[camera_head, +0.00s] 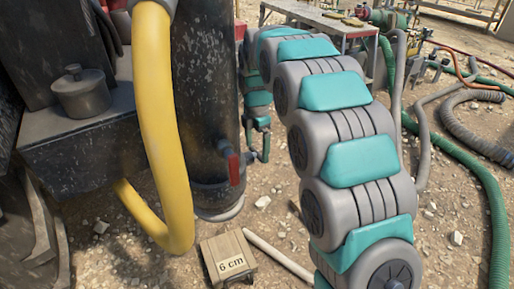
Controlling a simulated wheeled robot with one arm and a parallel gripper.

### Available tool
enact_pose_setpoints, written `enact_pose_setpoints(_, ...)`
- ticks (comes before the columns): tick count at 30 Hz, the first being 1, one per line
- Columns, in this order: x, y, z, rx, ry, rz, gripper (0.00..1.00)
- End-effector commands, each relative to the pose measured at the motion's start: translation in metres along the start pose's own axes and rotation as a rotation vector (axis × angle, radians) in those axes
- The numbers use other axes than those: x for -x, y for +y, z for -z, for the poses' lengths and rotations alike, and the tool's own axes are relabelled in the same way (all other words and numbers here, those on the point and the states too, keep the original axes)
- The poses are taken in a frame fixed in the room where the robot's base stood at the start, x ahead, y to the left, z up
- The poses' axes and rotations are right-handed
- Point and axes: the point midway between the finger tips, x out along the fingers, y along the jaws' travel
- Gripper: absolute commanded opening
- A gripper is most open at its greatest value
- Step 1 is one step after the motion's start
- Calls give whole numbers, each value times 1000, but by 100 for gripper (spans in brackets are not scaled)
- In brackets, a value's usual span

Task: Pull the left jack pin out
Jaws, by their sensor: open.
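A red-handled pin (234,169) with a grey end sits at the lower right side of the black jack leg (205,95), which stands upright on a round pale foot. I take this to be the jack pin; it appears seated in the leg. My teal and grey arm rises from the bottom right, bends over at the top and comes down behind the leg's right side. My gripper (258,156) is small in the picture, just right of the pin. It is open, and a small gap seems to lie between them. Fine contact cannot be told.
A yellow hose (155,110) hangs in front of the leg. A wooden block (228,258) marked "6 cm" lies by the foot, beside a pale pipe. A lidded pot (81,93) stands on a dark ledge at left. Green and grey hoses (489,190) cross the stony ground at right.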

Motion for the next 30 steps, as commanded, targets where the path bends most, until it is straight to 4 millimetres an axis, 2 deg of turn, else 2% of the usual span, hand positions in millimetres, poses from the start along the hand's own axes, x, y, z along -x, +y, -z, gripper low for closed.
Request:
enact_pose_setpoints(3, -7, 0, 0, 0, -1, -3, 100)
enact_pose_setpoints(10, -8, 1, 0, -1, -1, -3, 100)
enact_pose_setpoints(30, -9, 0, 0, -1, 0, -3, 25)
